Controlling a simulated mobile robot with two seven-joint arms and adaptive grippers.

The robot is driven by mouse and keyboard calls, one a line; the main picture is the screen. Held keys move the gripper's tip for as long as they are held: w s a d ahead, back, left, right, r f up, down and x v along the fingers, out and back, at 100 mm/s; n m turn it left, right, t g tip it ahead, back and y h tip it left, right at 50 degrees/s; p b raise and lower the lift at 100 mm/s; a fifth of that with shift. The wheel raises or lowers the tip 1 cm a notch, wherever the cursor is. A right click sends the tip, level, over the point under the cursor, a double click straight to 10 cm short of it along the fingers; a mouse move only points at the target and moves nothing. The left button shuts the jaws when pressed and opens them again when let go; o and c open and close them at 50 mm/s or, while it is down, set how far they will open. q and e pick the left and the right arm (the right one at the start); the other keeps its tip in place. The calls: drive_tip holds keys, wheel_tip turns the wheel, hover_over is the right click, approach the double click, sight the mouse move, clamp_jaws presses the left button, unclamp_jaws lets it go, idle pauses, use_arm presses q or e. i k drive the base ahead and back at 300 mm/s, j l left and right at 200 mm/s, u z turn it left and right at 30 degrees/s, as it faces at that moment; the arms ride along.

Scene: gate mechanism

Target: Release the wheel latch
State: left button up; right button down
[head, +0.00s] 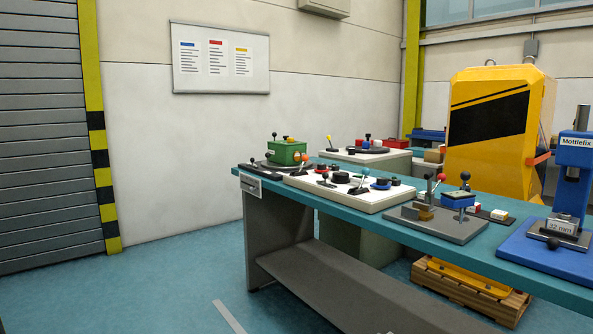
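Neither of my grippers is in view. No part can be clearly picked out as the wheel latch at this distance. The teal workbench (262,176) runs from the middle to the lower right. A green box (285,153) with small knobs on top stands at the bench's left end.
A blue press (577,150) stands at the bench's right end. Behind are a second table with another white panel (364,155) and a yellow cabinet (490,125). A wooden pallet (465,290) lies under the bench. The floor (150,285) at left is clear before a grey shutter (42,135).

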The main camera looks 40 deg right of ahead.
sight(325, 175)
drive_tip(key=i+l, duration=0.1)
drive_tip(key=i, duration=2.5)
drive_tip(key=z, duration=1.85)
